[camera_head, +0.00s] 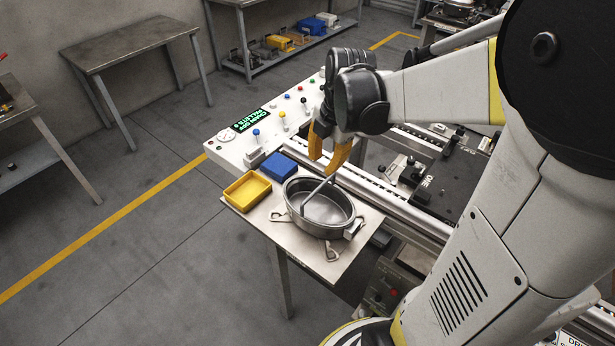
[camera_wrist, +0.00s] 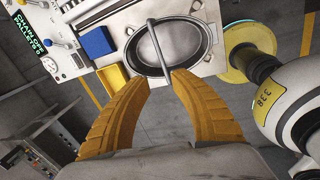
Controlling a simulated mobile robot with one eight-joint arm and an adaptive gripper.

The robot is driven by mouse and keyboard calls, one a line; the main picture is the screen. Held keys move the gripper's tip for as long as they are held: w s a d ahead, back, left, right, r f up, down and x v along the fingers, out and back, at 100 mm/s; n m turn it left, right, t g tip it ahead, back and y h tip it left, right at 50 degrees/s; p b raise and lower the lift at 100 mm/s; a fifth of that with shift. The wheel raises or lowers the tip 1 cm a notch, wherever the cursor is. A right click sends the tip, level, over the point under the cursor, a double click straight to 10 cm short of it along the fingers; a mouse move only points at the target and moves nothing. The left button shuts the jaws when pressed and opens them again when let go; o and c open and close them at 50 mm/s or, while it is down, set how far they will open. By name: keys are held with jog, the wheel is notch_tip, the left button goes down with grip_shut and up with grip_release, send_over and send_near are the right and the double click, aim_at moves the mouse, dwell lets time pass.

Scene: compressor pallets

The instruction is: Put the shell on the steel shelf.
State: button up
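The shell is an oval, open-topped grey metal vessel (camera_head: 327,222) standing on a small pale table (camera_head: 262,233). A thin grey bar slants across its opening. The shell also shows in the wrist view (camera_wrist: 192,67), below my fingers. My gripper (camera_head: 323,165) has orange fingers and hangs above the shell's back rim. In the wrist view my gripper (camera_wrist: 160,77) is open, with its fingertips apart and nothing held between them. The bar's near end appears close to the right fingertip; I cannot tell if they touch. I cannot tell which grey bench or rack is the steel shelf.
A control panel (camera_head: 243,139) and conveyor rail (camera_head: 395,205) lie close by. A bare grey bench (camera_head: 130,45) stands at the back left, and a rack (camera_head: 262,68) holds several bins. Floor between is clear.

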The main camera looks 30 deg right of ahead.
jog(key=s+a+r+m+t, duration=0.2)
jog(key=s+a+m, duration=0.2)
jog(key=a+m, duration=0.3)
jog(key=s+a+r+m+t, duration=0.3)
jog(key=s+a+m, duration=0.2)
jog(key=m, duration=0.8)
jog(key=shift+s+a+r+h, duration=0.15)
jog(key=shift+a+r+h, duration=0.2)
jog(key=shift+a, duration=0.7)
jog(key=shift+f+b, duration=0.8)
jog(key=shift+f, duration=0.05)
